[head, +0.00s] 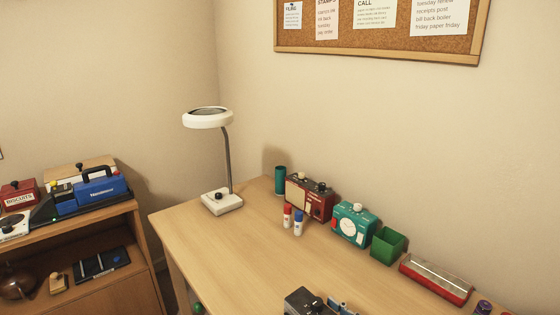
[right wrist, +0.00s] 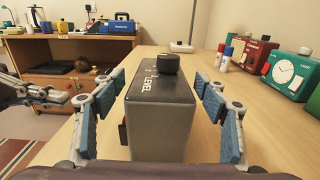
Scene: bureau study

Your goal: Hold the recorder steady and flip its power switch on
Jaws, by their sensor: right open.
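A grey box with a dark top, a black knob and the word LEVEL, which I take to be the recorder, stands on the desk at the bottom edge of the head view (head: 300,301) and fills the middle of the right wrist view (right wrist: 160,118). My right gripper (right wrist: 160,82) is open, with one blue pad on either side of the box; small gaps show beside it.
On the wooden desk (head: 230,250) are a white lamp (head: 221,203), red and blue-capped bottles, a red radio (head: 310,197), a teal clock (head: 354,222), a green bin (head: 387,246) and a red-and-grey tray (head: 436,280). The desk's left middle is clear. A shelf (head: 70,240) stands left.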

